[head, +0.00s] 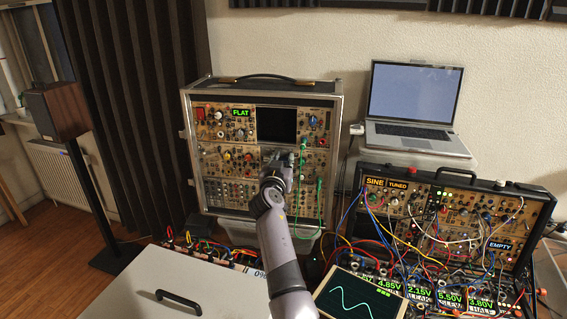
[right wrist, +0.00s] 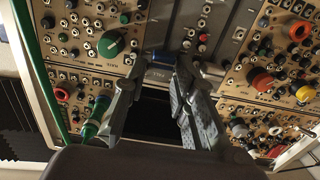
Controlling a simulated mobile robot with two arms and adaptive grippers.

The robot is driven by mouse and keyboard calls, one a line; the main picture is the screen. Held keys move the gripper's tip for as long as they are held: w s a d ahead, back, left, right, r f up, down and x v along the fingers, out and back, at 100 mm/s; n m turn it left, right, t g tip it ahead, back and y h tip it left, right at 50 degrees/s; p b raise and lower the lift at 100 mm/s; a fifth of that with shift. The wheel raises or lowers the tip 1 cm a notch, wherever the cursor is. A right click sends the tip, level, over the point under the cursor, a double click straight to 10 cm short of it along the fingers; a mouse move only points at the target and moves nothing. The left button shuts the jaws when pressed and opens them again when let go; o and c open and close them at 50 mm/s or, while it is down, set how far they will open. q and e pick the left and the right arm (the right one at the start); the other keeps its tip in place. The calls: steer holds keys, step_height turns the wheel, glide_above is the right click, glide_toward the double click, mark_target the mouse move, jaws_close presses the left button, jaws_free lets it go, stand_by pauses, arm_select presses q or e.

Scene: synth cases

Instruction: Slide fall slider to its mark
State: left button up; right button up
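My right gripper (right wrist: 162,64) reaches the face of the upright synth case (head: 193,140); in the head view the gripper (head: 279,163) is small and covers part of the panel. In the right wrist view its two grey fingers stand apart, tips at a grey module. A small blue piece (right wrist: 156,56) lies between the tips, perhaps the slider cap; whether the fingers press on it is unclear. Just below it is a pale label (right wrist: 159,76), seemingly reading FALL upside down. I cannot make out the slider's mark. My left gripper is not in view.
Green cables (head: 303,163) hang just right of the gripper; a green plug (right wrist: 97,117) is close to one finger. Knobs and jacks surround the module. A laptop (head: 415,92) and a second, cable-filled case (head: 545,215) stand to the right.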

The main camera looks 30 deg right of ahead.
steer(key=shift+o, duration=1.2)
steer(key=shift+f, duration=0.1)
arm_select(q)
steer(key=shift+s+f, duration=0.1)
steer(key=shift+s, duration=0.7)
arm_select(e)
step_height(320, 180, up, 10)
steer(key=shift+f, duration=0.15)
